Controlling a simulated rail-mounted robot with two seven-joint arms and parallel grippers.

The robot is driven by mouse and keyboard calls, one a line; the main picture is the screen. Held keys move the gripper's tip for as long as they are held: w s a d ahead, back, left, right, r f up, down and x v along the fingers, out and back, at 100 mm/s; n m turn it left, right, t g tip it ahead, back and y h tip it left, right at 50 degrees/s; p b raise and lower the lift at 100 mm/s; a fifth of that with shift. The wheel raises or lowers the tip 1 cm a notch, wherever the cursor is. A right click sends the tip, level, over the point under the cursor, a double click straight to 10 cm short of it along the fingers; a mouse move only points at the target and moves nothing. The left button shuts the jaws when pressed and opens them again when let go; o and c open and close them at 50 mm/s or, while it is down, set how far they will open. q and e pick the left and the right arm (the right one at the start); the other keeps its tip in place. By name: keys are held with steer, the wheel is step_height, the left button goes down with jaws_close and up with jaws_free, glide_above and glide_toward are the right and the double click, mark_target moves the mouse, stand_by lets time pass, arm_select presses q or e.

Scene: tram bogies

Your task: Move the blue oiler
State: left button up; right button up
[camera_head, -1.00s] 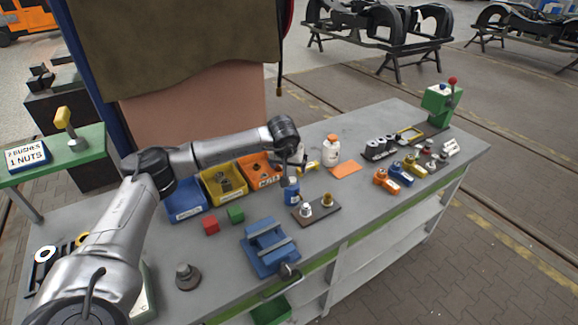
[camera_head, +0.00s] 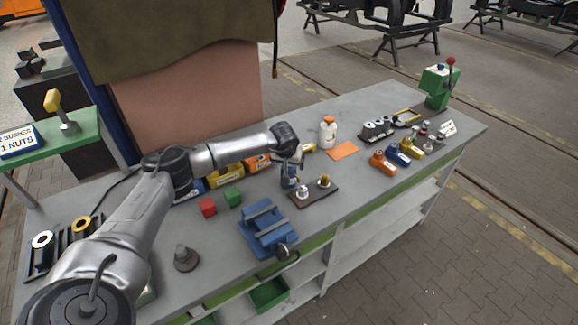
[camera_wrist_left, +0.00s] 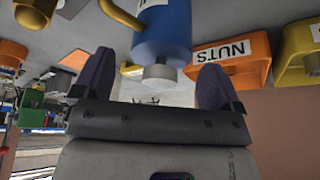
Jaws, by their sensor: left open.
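The blue oiler (camera_head: 288,181) stands on the grey bench, left of a dark plate with two small fittings. My left gripper (camera_head: 290,163) is at its top and partly covers it. In the left wrist view the blue oiler (camera_wrist_left: 163,36) shows large, with a brass-coloured curved tube and a grey end piece. That grey end lies between the two dark fingers of my left gripper (camera_wrist_left: 155,82). The fingers are apart, with gaps on both sides. My right gripper is not in view.
The dark plate (camera_head: 314,195) is close to the oiler's right. A blue vise (camera_head: 264,228), red block (camera_head: 208,207) and green block (camera_head: 232,196) are nearer. A white bottle (camera_head: 327,135) and orange sheet (camera_head: 342,150) are beyond.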

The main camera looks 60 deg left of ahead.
arm_select(q)
steer(key=shift+x, duration=1.2)
steer(key=c, duration=1.1)
